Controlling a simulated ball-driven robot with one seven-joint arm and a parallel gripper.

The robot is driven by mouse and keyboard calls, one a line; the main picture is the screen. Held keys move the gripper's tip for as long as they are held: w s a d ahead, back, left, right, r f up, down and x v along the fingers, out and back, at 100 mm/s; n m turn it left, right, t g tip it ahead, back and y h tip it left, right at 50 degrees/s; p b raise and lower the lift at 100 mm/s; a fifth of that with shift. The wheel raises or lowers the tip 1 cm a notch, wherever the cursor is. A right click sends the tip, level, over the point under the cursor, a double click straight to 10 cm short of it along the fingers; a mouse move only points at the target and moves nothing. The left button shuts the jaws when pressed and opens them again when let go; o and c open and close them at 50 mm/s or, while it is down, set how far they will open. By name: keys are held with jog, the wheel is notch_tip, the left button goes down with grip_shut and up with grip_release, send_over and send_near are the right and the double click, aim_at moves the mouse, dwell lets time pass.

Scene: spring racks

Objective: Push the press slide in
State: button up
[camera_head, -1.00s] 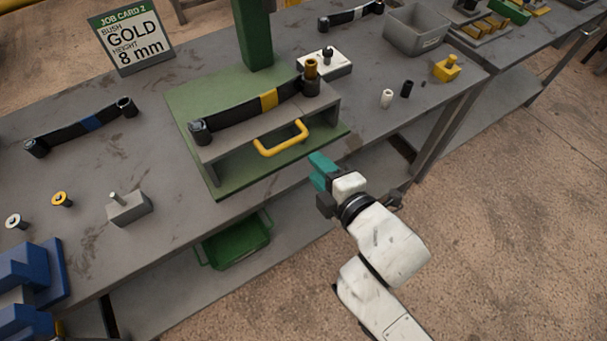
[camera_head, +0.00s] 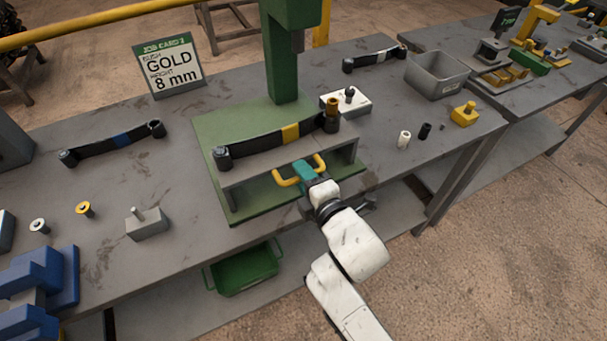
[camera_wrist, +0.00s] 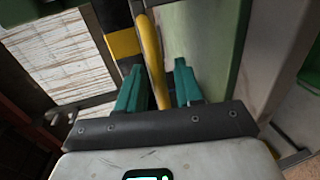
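The press slide (camera_head: 262,172) is a grey plate on the green press base, at the table's front. The slide's yellow handle (camera_head: 286,182) faces me. My gripper (camera_head: 303,168) has teal fingers and is at the handle's right half. In the wrist view the handle (camera_wrist: 150,45) passes between the fingers of my gripper (camera_wrist: 158,72), with small gaps visible, so it looks open around the bar. Exact contact is hard to tell.
The green press column (camera_head: 280,70) rises behind the slide. A white block (camera_head: 352,106), grey bin (camera_head: 437,75) and yellow block (camera_head: 464,115) are to the right. A grey block with a pin (camera_head: 147,224) is left. A green crate (camera_head: 243,270) is below.

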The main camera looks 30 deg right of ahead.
jog(key=shift+w, duration=0.2)
grip_shut()
dwell(0.5)
